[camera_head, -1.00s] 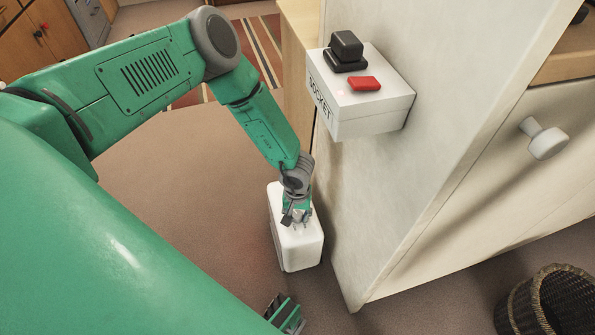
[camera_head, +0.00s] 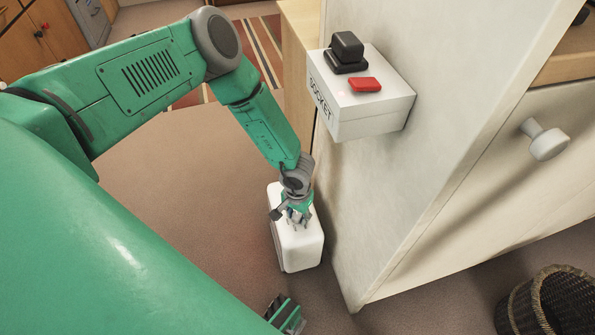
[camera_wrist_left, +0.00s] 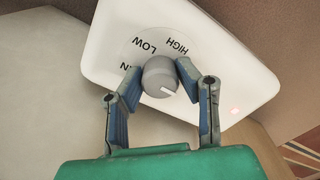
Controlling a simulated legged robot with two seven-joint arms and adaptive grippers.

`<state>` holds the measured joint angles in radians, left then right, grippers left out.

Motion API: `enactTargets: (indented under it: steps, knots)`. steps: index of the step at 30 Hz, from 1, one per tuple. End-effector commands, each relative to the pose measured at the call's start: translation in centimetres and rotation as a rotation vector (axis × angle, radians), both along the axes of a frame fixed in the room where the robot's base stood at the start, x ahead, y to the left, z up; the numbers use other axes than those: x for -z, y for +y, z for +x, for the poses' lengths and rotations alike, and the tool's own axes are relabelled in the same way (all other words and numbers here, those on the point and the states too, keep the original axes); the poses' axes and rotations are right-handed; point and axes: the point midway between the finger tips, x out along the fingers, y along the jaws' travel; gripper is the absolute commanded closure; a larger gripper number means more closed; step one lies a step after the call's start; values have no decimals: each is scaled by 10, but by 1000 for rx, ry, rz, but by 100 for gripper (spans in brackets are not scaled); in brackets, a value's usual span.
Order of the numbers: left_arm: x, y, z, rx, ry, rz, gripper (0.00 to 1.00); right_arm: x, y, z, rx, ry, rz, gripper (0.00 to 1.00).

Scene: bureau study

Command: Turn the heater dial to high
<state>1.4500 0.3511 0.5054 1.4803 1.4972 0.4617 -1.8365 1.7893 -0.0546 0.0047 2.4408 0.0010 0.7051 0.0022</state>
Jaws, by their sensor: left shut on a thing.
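The white heater (camera_head: 300,250) stands on the carpet beside the pale cabinet side. In the left wrist view, its white top (camera_wrist_left: 235,70) carries a round grey dial (camera_wrist_left: 158,76). The labels HIGH, LOW and a partly hidden one ending in AN appear upside down above the dial. A white mark on the dial points to the lower right in that view. My left gripper (camera_head: 297,218) reaches down to the heater. Its two fingers (camera_wrist_left: 158,80) are shut on the dial, one on each side.
A white SOCKET box (camera_head: 370,108) with a black plug (camera_head: 346,50) and a red switch (camera_head: 365,85) juts from the cabinet above the heater. A small red light (camera_wrist_left: 234,110) glows on the heater. A wicker basket (camera_head: 550,305) stands at lower right. Carpet left of the heater is clear.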

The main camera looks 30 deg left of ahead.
Motion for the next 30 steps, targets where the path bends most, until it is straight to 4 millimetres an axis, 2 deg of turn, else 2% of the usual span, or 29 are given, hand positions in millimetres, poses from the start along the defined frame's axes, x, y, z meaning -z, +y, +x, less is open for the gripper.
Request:
enactTargets:
  steps: [1, 6, 7, 8, 9, 20, 23, 30]
  knots:
    - [-2, 3, 7, -2, -13, 6, 99, 0, 0, 0, 0, 0, 0, 60]
    - [-2, 3, 7, -2, -13, 5, 99, 0, 0, 0, 0, 0, 0, 60]
    - [-2, 3, 7, -2, -13, 5, 67, 0, 0, 0, 0, 0, 0, 60]
    - [-2, 3, 7, -2, -13, 5, 57, 0, 0, 0, 0, 0, 0, 60]
    - [-2, 3, 6, -2, -12, 4, 50, 0, 0, 0, 0, 0, 0, 60]
    - [-5, 1, 3, -2, -6, 0, 50, -1, 0, -1, 0, -2, 0, 60]
    - [-16, 0, 4, -1, -7, -1, 50, -1, 0, -1, 0, -3, 0, 60]
    - [-66, 1, 5, -1, -8, 0, 50, -1, 0, -1, 0, -3, 0, 60]
